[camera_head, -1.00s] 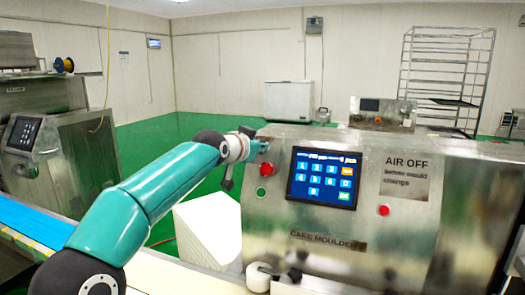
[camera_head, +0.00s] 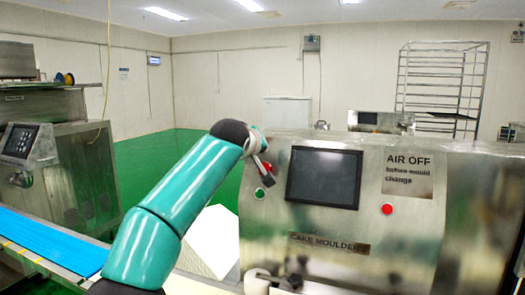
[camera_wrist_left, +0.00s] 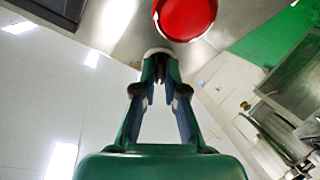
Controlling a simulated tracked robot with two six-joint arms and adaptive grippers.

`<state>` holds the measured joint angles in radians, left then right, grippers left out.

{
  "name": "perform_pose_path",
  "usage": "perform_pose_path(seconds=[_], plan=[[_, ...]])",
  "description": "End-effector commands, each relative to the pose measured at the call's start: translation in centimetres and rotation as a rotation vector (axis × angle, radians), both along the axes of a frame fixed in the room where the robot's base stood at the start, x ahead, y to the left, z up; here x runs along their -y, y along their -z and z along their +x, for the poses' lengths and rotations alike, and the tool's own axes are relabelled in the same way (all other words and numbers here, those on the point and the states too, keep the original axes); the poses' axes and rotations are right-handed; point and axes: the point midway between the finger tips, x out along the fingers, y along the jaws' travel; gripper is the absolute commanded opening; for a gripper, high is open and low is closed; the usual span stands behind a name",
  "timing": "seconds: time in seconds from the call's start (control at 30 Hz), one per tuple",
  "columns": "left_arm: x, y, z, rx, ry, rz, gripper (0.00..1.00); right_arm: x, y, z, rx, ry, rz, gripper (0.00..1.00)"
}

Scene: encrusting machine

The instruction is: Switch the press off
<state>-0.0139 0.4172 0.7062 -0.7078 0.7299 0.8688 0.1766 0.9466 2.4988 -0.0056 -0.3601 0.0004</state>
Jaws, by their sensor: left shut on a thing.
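The press, a steel cake moulder (camera_head: 330,268), stands at the right, with a dark, blank screen (camera_head: 323,178). A red button (camera_head: 268,167) sits on its left edge above a green button (camera_head: 260,193). My left gripper (camera_head: 262,164) is at the red button and partly hides it. In the left wrist view, a large red button (camera_wrist_left: 185,17) lies just beyond my left fingertips (camera_wrist_left: 159,60). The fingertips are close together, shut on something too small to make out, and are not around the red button. Whether they touch the button is unclear. My right gripper is out of view.
Another red button (camera_head: 387,209) sits right of the screen, below an AIR OFF sign (camera_head: 408,173). A blue conveyor belt (camera_head: 55,240) runs at the left. A white block (camera_head: 212,243) stands beside the press. Green floor behind is open.

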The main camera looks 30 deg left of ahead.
Motion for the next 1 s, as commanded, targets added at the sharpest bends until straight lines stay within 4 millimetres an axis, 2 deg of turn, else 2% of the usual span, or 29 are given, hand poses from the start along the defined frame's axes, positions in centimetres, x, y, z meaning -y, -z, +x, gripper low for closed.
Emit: perform_pose_path(seconds=[0.03,0.3,0.87,0.9,1.0], plan=[[0.38,0.67,0.3,-0.008,-0.008,-0.032,0.0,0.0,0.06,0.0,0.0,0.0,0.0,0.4],[0.43,0.67,0.33,0.016,-0.062,-0.14,0.0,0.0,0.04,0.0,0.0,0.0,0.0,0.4],[0.5,0.75,0.36,0.022,-0.077,-0.173,0.0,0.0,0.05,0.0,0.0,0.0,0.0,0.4],[0.52,0.76,0.36,0.021,-0.077,-0.173,0.14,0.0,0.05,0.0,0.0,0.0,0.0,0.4],[0.45,0.63,0.32,0.025,-0.078,-0.171,0.3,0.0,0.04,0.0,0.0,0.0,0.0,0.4]])
